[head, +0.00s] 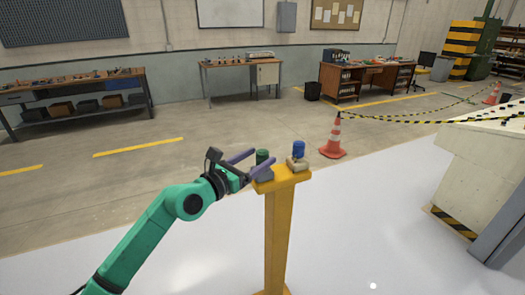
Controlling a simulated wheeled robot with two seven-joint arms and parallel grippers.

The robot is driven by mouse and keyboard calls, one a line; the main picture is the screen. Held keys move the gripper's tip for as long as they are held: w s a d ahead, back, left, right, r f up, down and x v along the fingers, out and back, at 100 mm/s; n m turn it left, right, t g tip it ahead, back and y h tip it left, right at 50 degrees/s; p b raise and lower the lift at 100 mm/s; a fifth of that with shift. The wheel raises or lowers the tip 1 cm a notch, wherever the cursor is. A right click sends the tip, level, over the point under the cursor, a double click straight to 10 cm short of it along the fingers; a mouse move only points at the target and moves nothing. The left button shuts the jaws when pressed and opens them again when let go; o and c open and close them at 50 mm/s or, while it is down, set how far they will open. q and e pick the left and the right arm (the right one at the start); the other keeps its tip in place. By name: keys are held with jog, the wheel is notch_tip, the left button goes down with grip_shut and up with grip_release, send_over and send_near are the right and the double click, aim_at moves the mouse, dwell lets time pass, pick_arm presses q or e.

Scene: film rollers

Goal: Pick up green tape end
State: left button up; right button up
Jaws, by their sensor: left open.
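My left gripper (257,163), with purple fingers on a green arm, is open at the left side of the top of a yellow stand (278,215). A small dark green piece (262,156), which looks like the green tape end, stands upright on a grey base at the left of the stand's top. The fingers lie beside and around it; I cannot tell whether they touch it. A blue piece (299,148) sits on a pale base at the right of the stand's top. My right gripper is not in view.
An orange traffic cone (333,138) stands behind the stand. A pale machine block (475,165) with a striped edge is at the right. Workbenches (75,92) line the back wall. The white floor (360,235) around the stand is clear.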

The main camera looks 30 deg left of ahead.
pick_arm(q)
jog(key=w+p, duration=0.1)
jog(key=w, duration=0.1)
jog(key=w+d+p, duration=0.1)
jog(key=w, duration=0.2)
jog(key=shift+w+f, duration=0.1)
grip_shut()
jog(key=shift+r, duration=0.65)
notch_tip(320, 180, up, 19)
